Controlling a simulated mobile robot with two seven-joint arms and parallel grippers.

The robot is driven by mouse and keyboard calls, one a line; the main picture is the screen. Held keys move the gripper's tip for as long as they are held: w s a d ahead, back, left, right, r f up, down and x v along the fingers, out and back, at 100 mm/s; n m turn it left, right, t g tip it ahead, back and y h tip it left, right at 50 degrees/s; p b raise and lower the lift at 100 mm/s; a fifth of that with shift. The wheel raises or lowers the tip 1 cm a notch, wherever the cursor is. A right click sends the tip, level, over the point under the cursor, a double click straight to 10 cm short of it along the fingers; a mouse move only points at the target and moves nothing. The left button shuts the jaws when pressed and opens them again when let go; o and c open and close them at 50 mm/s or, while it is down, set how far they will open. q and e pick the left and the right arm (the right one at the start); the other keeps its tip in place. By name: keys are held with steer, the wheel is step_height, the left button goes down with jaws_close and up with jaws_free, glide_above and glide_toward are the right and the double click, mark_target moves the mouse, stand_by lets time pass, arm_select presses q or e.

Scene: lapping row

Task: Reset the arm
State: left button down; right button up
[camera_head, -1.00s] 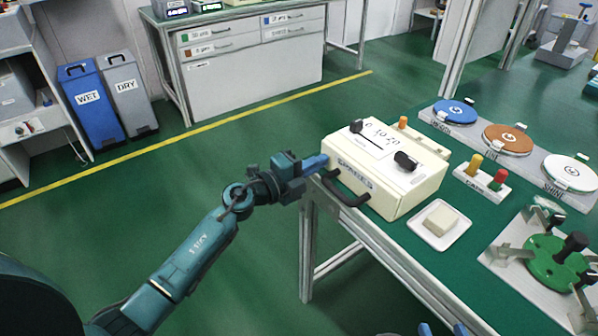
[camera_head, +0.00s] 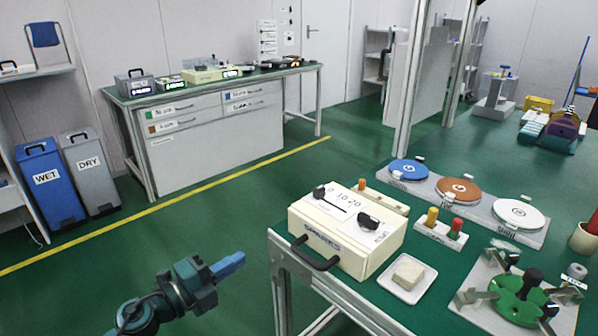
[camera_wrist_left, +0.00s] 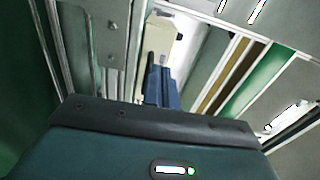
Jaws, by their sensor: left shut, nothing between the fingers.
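My left gripper (camera_head: 229,265) has blue fingers that are shut with nothing between them. It is in the lower left of the head view, out over the green floor, left of the bench and apart from it. In the left wrist view its blue fingers (camera_wrist_left: 160,88) show close together. The cream box (camera_head: 350,228) with a black front handle (camera_head: 314,254) and two black knobs stands on the bench to the right of the gripper. My right gripper is not in view.
The green-topped bench (camera_head: 449,268) carries a white dish (camera_head: 388,287) with a pale block, coloured discs (camera_head: 463,190) and a green fixture (camera_head: 517,297). A metal-framed drawer table (camera_head: 215,143) stands at the back. WET (camera_head: 50,188) and DRY (camera_head: 92,178) bins stand left. The floor around the gripper is clear.

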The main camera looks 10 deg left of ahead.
arm_select(q)
steer(key=s+d+n+g+y+p, duration=0.2)
steer(key=s+d+n+y+p, duration=0.1)
steer(key=s+n+p, duration=0.5)
steer(key=s+d+n+g+y+p, duration=0.1)
steer(key=s+n+y+p, duration=0.3)
steer(key=s+n+p, duration=0.5)
steer(key=s+d+n, duration=0.1)
steer(key=s+n, duration=0.2)
steer(key=n, duration=0.2)
steer(key=shift+s+d+f+g+y, duration=0.15)
steer(key=shift+d+f+g+y, duration=0.15)
steer(key=shift+d+g+y, duration=0.1)
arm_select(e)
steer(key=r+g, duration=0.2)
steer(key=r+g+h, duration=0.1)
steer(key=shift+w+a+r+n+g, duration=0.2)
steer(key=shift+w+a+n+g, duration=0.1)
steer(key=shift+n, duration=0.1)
arm_select(q)
steer(key=c, duration=2.1)
jaws_free()
